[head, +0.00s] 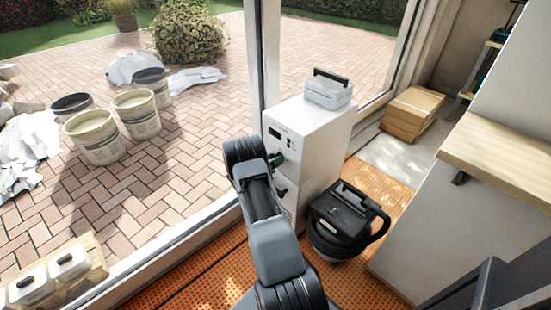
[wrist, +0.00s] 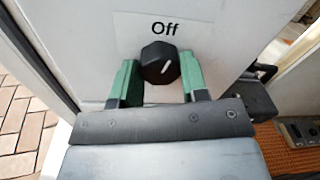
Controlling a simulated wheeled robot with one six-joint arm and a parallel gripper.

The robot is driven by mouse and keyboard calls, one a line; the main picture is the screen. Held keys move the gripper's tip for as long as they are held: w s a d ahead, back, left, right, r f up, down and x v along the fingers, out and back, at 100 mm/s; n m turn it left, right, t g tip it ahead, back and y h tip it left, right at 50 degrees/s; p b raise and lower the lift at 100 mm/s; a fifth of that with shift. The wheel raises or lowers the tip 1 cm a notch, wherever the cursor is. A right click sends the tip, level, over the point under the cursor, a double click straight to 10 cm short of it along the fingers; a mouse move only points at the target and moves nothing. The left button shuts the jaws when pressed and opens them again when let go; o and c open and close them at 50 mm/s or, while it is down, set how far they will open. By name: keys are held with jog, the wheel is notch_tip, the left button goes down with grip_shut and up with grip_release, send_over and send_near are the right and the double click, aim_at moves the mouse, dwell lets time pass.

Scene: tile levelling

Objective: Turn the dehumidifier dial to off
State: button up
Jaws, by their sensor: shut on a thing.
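The dehumidifier (head: 322,150) is a tall white cabinet beside the glass door frame in the head view. Its dial (wrist: 158,54) is a black faceted knob with a white pointer line, seen close up in the wrist view. The line tilts up and to the right. The "Off" label (wrist: 165,29) is printed directly above the dial. My gripper (wrist: 160,72) is shut on the dial, with one green finger on each side. In the head view my gripper (head: 277,160) reaches the cabinet's front, and my arm hides part of that face and the dial.
A grey case (head: 328,95) with a black handle sits on top of the dehumidifier. A black vacuum-like machine (head: 343,215) stands close to its right on the orange mat (head: 190,278). Cardboard boxes (head: 411,112) lie behind. A wooden-topped counter (head: 500,155) is at the right.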

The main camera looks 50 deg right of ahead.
jog(key=shift+a+f+n+p, duration=0.15)
jog(key=shift+n+p, duration=0.15)
jog(key=shift+n, duration=1.1)
jog(key=shift+s, duration=0.1)
jog(key=o, duration=0.9)
jog(key=a, duration=0.4)
jog(key=w+a+p, duration=0.1)
jog(key=a, duration=0.4)
jog(key=w+a+p, duration=0.1)
jog(key=a, duration=0.3)
jog(key=shift+a, duration=0.25)
